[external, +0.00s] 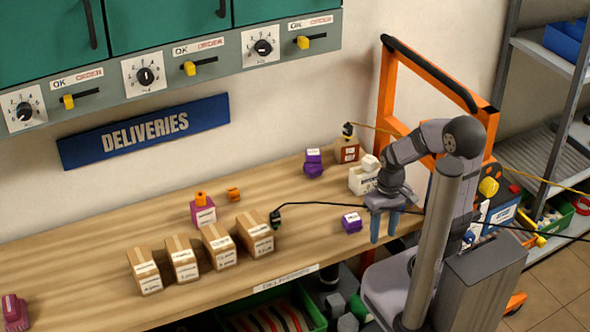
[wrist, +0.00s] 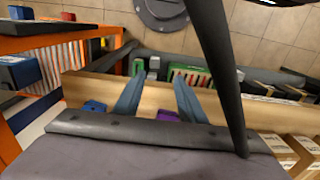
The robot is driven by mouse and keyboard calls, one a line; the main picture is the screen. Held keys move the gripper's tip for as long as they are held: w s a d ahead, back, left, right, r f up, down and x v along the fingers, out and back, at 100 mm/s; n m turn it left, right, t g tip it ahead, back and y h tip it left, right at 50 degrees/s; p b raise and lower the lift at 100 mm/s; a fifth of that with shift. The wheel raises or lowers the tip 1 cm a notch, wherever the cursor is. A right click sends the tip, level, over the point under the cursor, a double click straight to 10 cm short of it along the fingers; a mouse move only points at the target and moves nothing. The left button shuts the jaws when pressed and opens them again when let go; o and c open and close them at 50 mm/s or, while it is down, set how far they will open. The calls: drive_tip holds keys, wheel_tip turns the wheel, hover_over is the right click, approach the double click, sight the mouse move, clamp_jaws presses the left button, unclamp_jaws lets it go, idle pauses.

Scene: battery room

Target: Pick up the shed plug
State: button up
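I cannot read which plug is the shed plug. A black plug (external: 276,218) on a black cable (external: 335,205) is at the right end of the row of cartons on the bench. Another dark plug (external: 347,130) on a yellow cable sits atop a brown box (external: 346,150) at the back. My gripper (external: 384,230) points down at the bench's front right, its blue fingers apart with nothing between them. It is right of both plugs. In the wrist view my gripper (wrist: 159,80) is also open; a thick dark cable (wrist: 215,60) crosses at its right, and no plug is clear.
A purple block (external: 352,222) lies just left of my gripper. Several cartons (external: 218,246) line the bench (external: 90,250). A white container (external: 362,180) stands behind my gripper. An orange frame (external: 388,90) rises at the right.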

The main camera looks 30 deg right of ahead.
drive_tip(key=shift+o, duration=0.5)
drive_tip(key=w+a+m+g+y, duration=0.1)
drive_tip(key=a+m+y, duration=0.2)
drive_tip(key=a, duration=0.2)
drive_tip(key=w+a+m+g+y, duration=0.1)
drive_tip(key=w+a+m+y, duration=0.1)
drive_tip(key=a+m+y, duration=0.1)
drive_tip(key=w+a+r+m+g+y, duration=0.1)
drive_tip(key=w+a+m+y, duration=0.1)
drive_tip(key=a, duration=0.6)
drive_tip(key=shift+r+m+g+y, duration=0.1)
drive_tip(key=shift+m+g+y, duration=0.2)
drive_tip(key=shift+m+y, duration=0.7)
drive_tip(key=w+a+r+m+t+y, duration=0.1)
drive_tip(key=w+a+r+m+y, duration=0.1)
drive_tip(key=w+a+m+y, duration=0.3)
wheel_tip(320, 180, up, 2)
drive_tip(key=m+t+y, duration=0.3)
drive_tip(key=m+t, duration=0.2)
hover_over(275, 221)
drive_tip(key=d, duration=0.4)
drive_tip(key=shift+w+a+f+p, duration=0.1)
drive_tip(key=shift+w+f+p, duration=0.1)
drive_tip(key=shift+f, duration=0.3)
drive_tip(key=shift+w+a+f+p, duration=0.1)
drive_tip(key=shift+w+f+p, duration=0.05)
drive_tip(key=shift+f, duration=0.35)
drive_tip(key=shift+f, duration=0.1)
